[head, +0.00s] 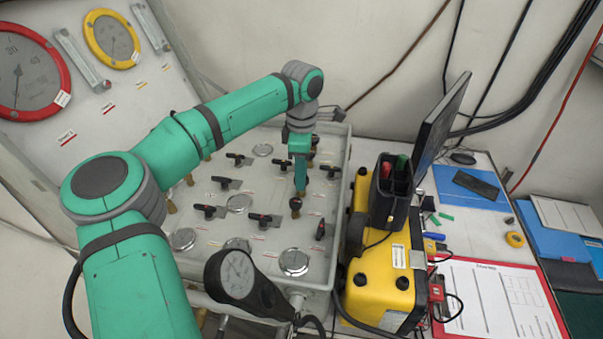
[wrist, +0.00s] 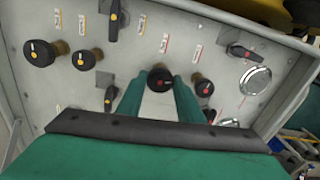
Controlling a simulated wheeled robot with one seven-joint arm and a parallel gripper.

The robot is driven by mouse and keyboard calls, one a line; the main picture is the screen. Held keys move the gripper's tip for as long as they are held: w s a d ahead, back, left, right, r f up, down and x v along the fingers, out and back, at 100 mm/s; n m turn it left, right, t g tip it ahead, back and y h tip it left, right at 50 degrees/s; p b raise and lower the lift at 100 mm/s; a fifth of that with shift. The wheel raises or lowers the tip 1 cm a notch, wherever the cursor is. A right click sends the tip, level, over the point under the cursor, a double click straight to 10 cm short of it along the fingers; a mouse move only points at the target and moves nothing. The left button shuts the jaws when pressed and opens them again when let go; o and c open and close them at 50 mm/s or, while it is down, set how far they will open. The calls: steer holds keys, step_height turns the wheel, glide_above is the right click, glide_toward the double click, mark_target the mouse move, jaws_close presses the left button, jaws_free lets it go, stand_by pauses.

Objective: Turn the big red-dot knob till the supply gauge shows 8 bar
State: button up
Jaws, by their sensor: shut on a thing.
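In the wrist view the black knob with a red dot (wrist: 160,78) sits between the two fingers of my gripper (wrist: 158,84), which is shut on it. A smaller black knob with a reddish dot (wrist: 202,86) stands just right of the fingers in the wrist view.
Several lever valves, including one in the head view (head: 265,220), and chrome discs (head: 294,262) crowd the panel (head: 215,265). A yellow case (head: 380,290) and a monitor (head: 440,125) stand close on the right.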

steer(key=m, duration=0.4)
steer(key=shift+m, duration=0.3)
steer(key=m, duration=1)
steer(key=shift+m, duration=3)
steer(key=o, duration=1.1)
steer(key=shift+c, duration=0.2)
